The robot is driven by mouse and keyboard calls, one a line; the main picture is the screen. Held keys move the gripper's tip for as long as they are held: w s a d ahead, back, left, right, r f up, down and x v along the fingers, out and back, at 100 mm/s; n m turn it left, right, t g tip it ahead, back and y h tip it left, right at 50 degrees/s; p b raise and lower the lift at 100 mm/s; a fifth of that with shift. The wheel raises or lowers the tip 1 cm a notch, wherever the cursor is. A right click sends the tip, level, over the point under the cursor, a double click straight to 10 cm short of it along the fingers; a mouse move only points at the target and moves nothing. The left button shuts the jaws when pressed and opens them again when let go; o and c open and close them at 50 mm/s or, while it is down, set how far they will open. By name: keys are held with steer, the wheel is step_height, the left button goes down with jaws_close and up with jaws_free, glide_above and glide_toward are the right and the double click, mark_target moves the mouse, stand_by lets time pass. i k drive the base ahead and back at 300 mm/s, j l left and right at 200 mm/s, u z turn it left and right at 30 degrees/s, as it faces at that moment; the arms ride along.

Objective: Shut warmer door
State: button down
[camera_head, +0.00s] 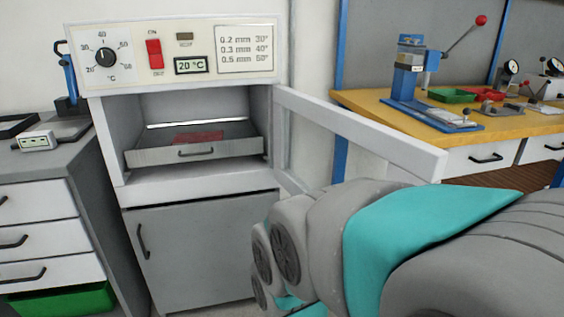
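The warmer (108,140) is a white and grey cabinet with a control panel (180,52) on top, showing a dial, a red switch and a 20 °C display. Its upper chamber is open. The warmer door (362,130) is a white frame swung wide open to the right, hinged at the chamber's right side. A grey tray (230,149) with a dark handle sits inside the chamber and holds a red sheet (198,137). My grey and teal arm fills the lower right and covers part of the door's lower area. My gripper is not visible.
A grey drawer unit (35,214) stands left of the warmer. A yellow-topped bench (375,104) with a blue press (408,72) stands behind the door at right. The lower grey cabinet door (200,250) is shut.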

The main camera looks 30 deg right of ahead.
mark_target(415, 161)
steer(key=l+u, duration=0.2)
steer(key=l, duration=0.25)
steer(key=l+u, duration=0.2)
steer(key=l, duration=0.3)
steer(key=k+l+u, duration=0.25)
steer(key=l, duration=0.2)
steer(key=l+u, duration=0.2)
steer(key=l, duration=0.25)
steer(key=k+l+u, duration=0.2)
steer(key=l, duration=0.2)
steer(key=i+l, duration=0.05)
